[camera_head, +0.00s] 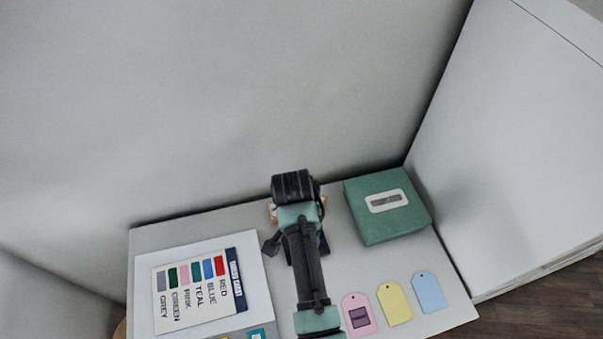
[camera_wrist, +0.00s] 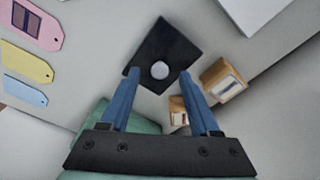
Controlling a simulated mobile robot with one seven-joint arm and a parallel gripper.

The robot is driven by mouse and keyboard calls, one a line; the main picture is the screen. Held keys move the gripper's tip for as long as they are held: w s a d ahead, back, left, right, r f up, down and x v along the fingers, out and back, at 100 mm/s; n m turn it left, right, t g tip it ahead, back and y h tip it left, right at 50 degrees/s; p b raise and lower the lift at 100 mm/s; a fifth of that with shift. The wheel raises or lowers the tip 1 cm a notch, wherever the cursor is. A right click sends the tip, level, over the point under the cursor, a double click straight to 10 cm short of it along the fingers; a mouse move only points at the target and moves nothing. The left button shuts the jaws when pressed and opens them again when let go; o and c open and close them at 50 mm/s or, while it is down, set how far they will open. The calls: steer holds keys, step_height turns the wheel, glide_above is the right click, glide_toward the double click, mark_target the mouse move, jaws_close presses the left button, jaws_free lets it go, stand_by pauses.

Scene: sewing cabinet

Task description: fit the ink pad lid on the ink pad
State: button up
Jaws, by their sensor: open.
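A black square piece with a round pale grey knob (camera_wrist: 160,70), which looks like the ink pad lid (camera_wrist: 178,48), lies tilted in the picture in the wrist view. My gripper (camera_wrist: 160,74) is open, with its two blue fingers pointing at this piece and a fingertip on either side of the knob in the picture. I cannot tell whether the fingers touch it or how high they are. I cannot make out a separate ink pad or see what is under the black piece. In the head view my arm hides this spot.
Two wooden stamps (camera_wrist: 222,82) (camera_wrist: 178,112) stand close to the right finger. A green box (camera_head: 388,205) is at the back right. Pink (camera_head: 359,315), yellow (camera_head: 394,304) and blue (camera_head: 429,292) tags lie at the right front. A colour chart (camera_head: 198,284) lies at left. Walls border the table.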

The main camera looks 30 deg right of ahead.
step_height(320, 180, up, 11)
steer(key=a, duration=0.1)
steer(key=shift+s+a, duration=0.15)
steer(key=shift+s, duration=0.05)
steer(key=w+a+r+n+t+h+b, duration=0.1)
steer(key=w+a+r+n+t, duration=0.3)
steer(key=r, duration=0.6)
steer(key=w+a+r+n+t+b, duration=0.1)
steer(key=w+r+t, duration=0.5)
steer(key=r, duration=0.3)
steer(key=w+a+r+n+t+h, duration=0.1)
steer(key=w+a+r+n+t, duration=0.3)
steer(key=r, duration=0.6)
steer(key=s+a+r+n+t+y, duration=0.1)
steer(key=s+r+t, duration=0.3)
steer(key=r, duration=0.4)
steer(key=s+a+r+n+t+y+b, duration=0.1)
steer(key=s+a+r+t, duration=0.3)
steer(key=r, duration=0.5)
steer(key=s+a+r+n+t+y, duration=0.1)
steer(key=s+a+r+n+t, duration=0.1)
steer(key=s+r+t, duration=0.3)
step_height(320, 180, up, 4)
steer(key=shift+s+a+f+n+b, duration=0.3)
steer(key=shift+s+n+b, duration=0.1)
steer(key=shift+s+n, duration=0.5)
steer(key=shift+s, duration=0.1)
